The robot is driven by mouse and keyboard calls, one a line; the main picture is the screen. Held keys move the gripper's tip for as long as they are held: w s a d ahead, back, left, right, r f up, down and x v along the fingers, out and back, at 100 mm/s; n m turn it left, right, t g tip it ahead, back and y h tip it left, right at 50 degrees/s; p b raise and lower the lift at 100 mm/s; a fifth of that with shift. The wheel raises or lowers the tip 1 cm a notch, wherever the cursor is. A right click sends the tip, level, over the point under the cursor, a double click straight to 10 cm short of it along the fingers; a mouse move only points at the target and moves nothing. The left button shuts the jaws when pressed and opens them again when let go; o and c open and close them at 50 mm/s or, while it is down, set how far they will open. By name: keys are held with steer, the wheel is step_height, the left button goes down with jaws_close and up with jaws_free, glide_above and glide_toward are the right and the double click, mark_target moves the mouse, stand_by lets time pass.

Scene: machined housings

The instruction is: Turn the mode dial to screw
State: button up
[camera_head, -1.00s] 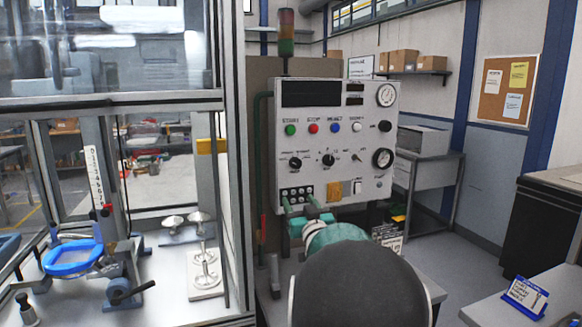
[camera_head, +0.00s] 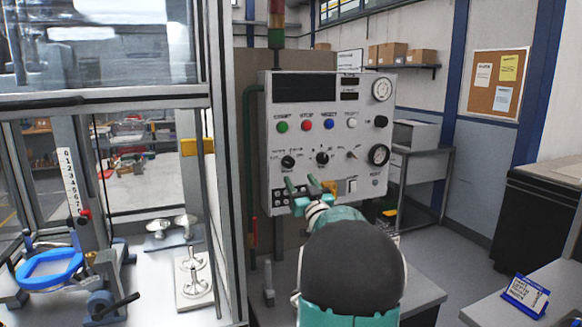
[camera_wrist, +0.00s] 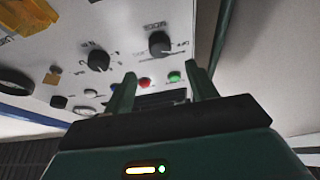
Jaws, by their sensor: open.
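Two black dials sit side by side on the grey control panel (camera_head: 333,110), below a row of coloured buttons. The left dial (camera_head: 288,161) is under the green button and also shows in the wrist view (camera_wrist: 160,43). The second dial (camera_head: 322,158) is to its right and shows further left in the wrist view (camera_wrist: 98,61). Their labels are too small to read surely, so I cannot tell which is the mode dial. My gripper (camera_head: 300,184) is open and empty, just below the dials. In the wrist view its fingertips (camera_wrist: 161,72) straddle the line toward the left dial, apart from it.
The green (camera_head: 282,126), red (camera_head: 307,125) and blue buttons are close above the dials. A small lever (camera_head: 352,154) and a black gauge (camera_head: 379,154) are to the right. An orange cover (camera_head: 329,187) is beside my gripper. A framed machine enclosure (camera_head: 228,160) stands left.

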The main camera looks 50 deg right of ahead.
mark_target(290, 163)
steer(key=x, duration=0.8)
steer(key=shift+a+f, duration=0.1)
steer(key=c, duration=1)
